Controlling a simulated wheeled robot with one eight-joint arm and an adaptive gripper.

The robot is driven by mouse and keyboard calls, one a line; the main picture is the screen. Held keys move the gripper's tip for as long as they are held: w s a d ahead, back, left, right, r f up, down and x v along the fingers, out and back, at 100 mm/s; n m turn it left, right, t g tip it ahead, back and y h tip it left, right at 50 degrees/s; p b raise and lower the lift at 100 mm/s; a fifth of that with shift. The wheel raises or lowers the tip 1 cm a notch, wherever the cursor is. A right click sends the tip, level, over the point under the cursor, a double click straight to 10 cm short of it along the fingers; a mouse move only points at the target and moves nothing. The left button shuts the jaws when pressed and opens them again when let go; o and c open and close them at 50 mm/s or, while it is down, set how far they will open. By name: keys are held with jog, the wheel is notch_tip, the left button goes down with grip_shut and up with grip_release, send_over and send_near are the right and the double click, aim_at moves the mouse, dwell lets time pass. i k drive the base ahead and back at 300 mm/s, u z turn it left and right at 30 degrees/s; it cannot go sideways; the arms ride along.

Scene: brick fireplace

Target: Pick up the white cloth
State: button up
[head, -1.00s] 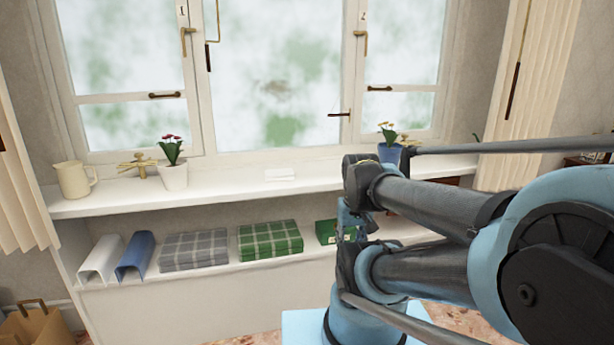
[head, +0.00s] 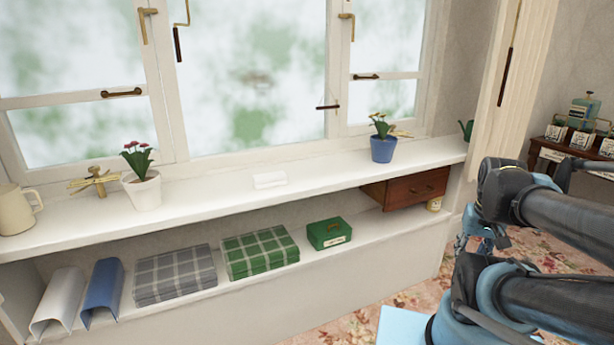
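A small white folded piece that looks like the white cloth (head: 270,180) lies flat on the white windowsill, between two potted plants. My arm reaches in from the right edge. The part at its end that seems to be my gripper (head: 474,238) is to the right of the sill, well apart from the cloth. Its fingers are small and partly hidden by my arm links, so I cannot tell whether they are open or shut.
The sill (head: 215,196) also bears a red-flowered plant (head: 143,190), a blue-potted plant (head: 384,148) and a cream jug (head: 15,208). Below are white and blue arched pieces, grey and green plaid stacks and a green box (head: 328,233). A wooden drawer (head: 410,188) hangs under the sill.

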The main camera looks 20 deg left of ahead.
aim_at(262, 182)
jog(key=z, duration=0.1)
jog(key=k, duration=0.95)
jog(key=u, duration=0.55)
jog(key=i, duration=1)
jog(key=z, duration=0.05)
